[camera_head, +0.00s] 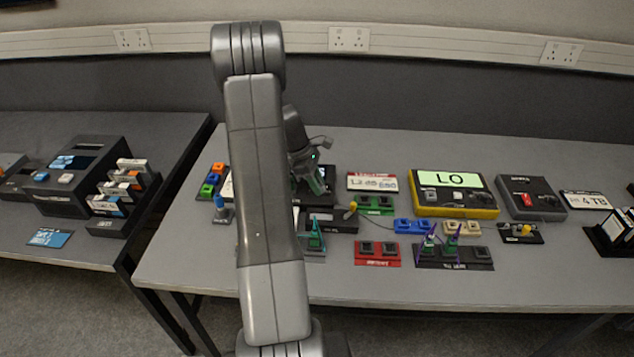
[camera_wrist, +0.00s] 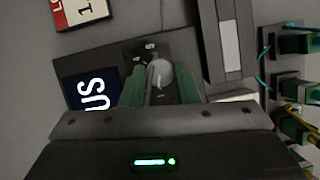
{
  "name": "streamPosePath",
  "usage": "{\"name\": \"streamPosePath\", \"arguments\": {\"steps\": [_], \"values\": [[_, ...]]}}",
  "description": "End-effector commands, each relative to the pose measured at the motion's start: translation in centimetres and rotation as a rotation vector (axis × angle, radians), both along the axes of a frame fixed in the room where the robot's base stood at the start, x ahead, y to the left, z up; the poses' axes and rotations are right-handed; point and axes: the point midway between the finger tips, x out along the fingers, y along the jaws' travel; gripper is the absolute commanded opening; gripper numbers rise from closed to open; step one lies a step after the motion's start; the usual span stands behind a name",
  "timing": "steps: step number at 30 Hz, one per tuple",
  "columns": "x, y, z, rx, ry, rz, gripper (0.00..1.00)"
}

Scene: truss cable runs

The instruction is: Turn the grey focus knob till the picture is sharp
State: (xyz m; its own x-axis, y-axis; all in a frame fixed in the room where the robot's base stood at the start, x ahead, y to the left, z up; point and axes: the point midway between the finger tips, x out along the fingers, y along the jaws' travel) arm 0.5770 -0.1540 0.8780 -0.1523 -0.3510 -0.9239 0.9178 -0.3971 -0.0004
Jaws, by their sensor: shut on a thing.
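The grey focus knob (camera_wrist: 158,74) sits on a dark device (camera_wrist: 78,66) in the wrist view. My gripper (camera_wrist: 160,80) has its two green fingers on either side of the knob and is shut on it. The device's dark blue screen (camera_wrist: 92,92), left of the fingers, shows large white letters, of which "US" is visible; my gripper covers the rest. I cannot tell from this part whether the whole picture is sharp. In the head view my gripper (camera_head: 312,180) points down at the device behind my arm, and the knob is hidden there.
A yellow box reading "LO" (camera_head: 455,195), a red switch block (camera_head: 377,252) and small blocks with cables lie further right and in front. The table's front strip is mostly clear.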

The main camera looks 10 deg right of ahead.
Motion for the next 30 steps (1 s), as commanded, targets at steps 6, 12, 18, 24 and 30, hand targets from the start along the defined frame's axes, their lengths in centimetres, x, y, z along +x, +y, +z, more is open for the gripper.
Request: {"name": "streamPosePath", "arguments": {"steps": [6, 12, 18, 24, 30], "values": [[0.21, -0.09, 0.06, 0.000, -0.001, -0.179, 0.05], [0.32, -0.23, 0.07, 0.000, 0.000, -0.371, 0.05], [0.45, -0.32, 0.08, 0.000, -0.001, -0.561, 0.05], [0.50, -0.50, 0.05, 0.000, -0.001, -0.752, 0.05], [0.55, -0.66, 0.06, 0.001, -0.001, -0.942, 0.05]]}}
